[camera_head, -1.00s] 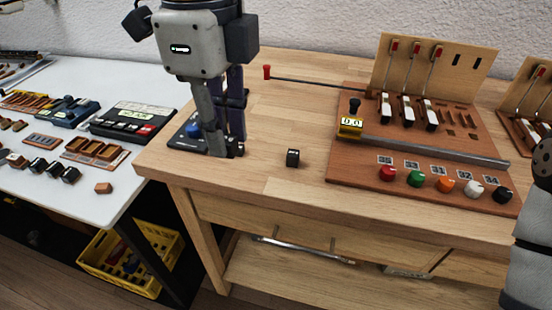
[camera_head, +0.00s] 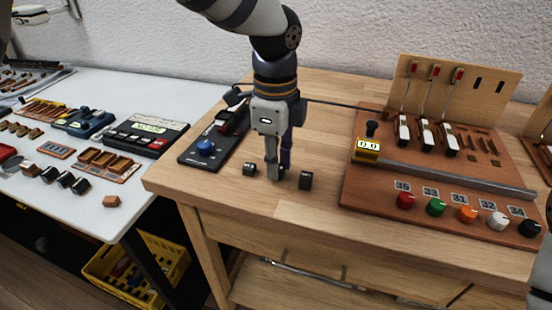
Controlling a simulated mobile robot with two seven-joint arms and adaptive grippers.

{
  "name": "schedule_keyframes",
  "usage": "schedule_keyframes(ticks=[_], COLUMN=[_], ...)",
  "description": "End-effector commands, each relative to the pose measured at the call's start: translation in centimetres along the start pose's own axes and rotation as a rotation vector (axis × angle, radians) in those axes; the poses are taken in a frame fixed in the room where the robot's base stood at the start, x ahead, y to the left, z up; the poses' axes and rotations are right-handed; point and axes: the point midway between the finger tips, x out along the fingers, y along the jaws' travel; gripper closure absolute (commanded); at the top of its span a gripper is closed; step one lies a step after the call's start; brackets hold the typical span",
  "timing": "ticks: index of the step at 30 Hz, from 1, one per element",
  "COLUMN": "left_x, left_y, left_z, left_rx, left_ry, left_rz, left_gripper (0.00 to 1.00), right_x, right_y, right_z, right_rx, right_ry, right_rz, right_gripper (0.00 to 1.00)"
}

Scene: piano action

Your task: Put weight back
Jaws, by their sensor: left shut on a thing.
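My left gripper (camera_head: 279,175) points down over the wooden table, its fingertips low near the tabletop. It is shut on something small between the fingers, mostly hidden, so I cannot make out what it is. My right gripper is out of view.
A black scale-like device (camera_head: 215,140) with a blue knob lies behind left. A brown board (camera_head: 365,190) with levers, a metal rail, a yellow display reading 00 and coloured knobs fills the right. A white table (camera_head: 70,215) holds several parts and trays.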

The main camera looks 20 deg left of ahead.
Motion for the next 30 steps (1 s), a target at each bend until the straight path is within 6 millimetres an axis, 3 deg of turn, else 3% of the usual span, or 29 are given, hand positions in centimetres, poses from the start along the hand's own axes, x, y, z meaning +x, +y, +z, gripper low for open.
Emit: schedule_keyframes(ticks=[5, 6, 8, 18, 20, 30], left_x=[0.2, 0.3, 0.3, -0.1, -1.0, -9.7], left_y=[0.0, 0.0, 0.0, 0.0, -0.1, -0.1], left_z=[0.0, 0.0, 0.0, 0.0, 0.0, 0.0], left_rx=[0.000, 0.000, 0.000, 0.000, -0.001, -0.001], left_ry=[0.000, 0.000, 0.000, 0.000, 0.001, 0.002], left_rz=[0.000, 0.000, 0.000, -0.001, -0.005, -0.004], left_gripper=[1.00, 0.78, 0.64, 0.62, 0.62, 0.62], right_x=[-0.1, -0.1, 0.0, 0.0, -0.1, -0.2], right_y=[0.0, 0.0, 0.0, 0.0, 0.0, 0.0], right_z=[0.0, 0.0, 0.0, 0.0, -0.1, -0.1], right_rx=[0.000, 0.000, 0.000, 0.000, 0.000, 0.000], right_ry=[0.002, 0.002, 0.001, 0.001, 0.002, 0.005], right_rz=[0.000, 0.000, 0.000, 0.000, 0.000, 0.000], right_gripper=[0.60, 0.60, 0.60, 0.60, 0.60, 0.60])
